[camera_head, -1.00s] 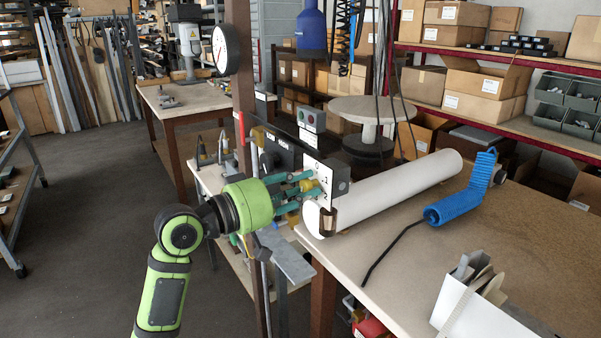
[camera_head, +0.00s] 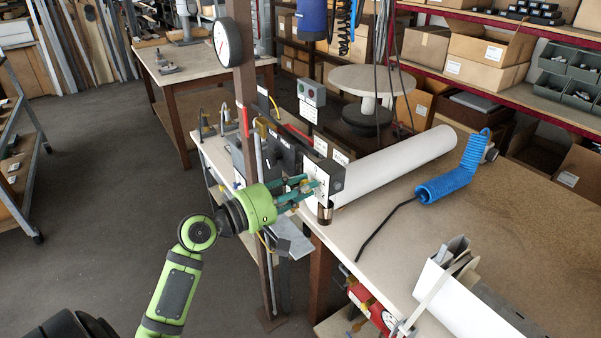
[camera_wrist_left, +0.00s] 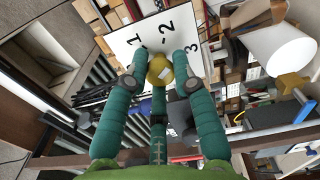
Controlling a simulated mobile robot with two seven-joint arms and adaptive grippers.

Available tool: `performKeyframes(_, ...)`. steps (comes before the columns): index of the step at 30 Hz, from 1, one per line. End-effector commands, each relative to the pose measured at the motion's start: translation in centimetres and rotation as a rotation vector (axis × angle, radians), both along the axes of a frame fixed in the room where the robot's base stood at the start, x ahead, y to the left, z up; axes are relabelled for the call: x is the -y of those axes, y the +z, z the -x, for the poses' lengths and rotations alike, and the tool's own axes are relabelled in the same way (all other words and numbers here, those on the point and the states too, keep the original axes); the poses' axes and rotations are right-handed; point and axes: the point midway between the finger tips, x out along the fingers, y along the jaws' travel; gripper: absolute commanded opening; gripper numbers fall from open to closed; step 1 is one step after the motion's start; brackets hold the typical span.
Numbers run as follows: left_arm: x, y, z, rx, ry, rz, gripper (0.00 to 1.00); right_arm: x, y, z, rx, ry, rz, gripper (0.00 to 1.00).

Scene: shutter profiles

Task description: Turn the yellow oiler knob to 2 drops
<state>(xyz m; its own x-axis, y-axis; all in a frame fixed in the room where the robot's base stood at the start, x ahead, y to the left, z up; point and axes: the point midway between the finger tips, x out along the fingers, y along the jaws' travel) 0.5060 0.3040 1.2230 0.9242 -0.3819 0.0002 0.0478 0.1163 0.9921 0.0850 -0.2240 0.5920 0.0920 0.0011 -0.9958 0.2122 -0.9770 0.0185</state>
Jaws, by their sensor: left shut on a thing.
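The yellow oiler knob (camera_wrist_left: 160,69) sits in front of a white dial plate (camera_wrist_left: 190,35) marked 1, 2 and 3 in the left wrist view. The 2 is just above the knob, the 1 to its left and the 3 to its right. My left gripper (camera_head: 309,187), green with dark teal fingers, is shut on the knob; its fingers also show around it in the left wrist view (camera_wrist_left: 160,72). In the head view the fingers largely hide the knob, against the white plate (camera_head: 325,180). I cannot tell which number the knob points to. My right gripper is out of view.
A brown post with a round gauge (camera_head: 227,42) stands beside my left arm. A long white tube (camera_head: 405,160) lies behind the plate on the bench (camera_head: 500,225). A blue coiled hose (camera_head: 447,186) and a white box of profiles (camera_head: 455,305) are on the bench.

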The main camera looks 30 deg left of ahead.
Motion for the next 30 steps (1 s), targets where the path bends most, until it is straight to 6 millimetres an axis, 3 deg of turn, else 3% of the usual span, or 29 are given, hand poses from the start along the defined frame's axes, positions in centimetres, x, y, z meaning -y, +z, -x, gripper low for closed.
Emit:
performKeyframes(3,0.3,-0.1,0.1,-0.052,-0.008,0.095,0.0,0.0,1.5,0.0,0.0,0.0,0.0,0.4)
performKeyframes(15,0.2,-0.3,0.0,-0.14,-0.006,0.313,0.0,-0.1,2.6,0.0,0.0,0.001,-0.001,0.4)
performKeyframes(30,0.2,-0.2,0.0,-0.161,-0.005,0.371,0.0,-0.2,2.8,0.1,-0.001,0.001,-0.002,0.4)
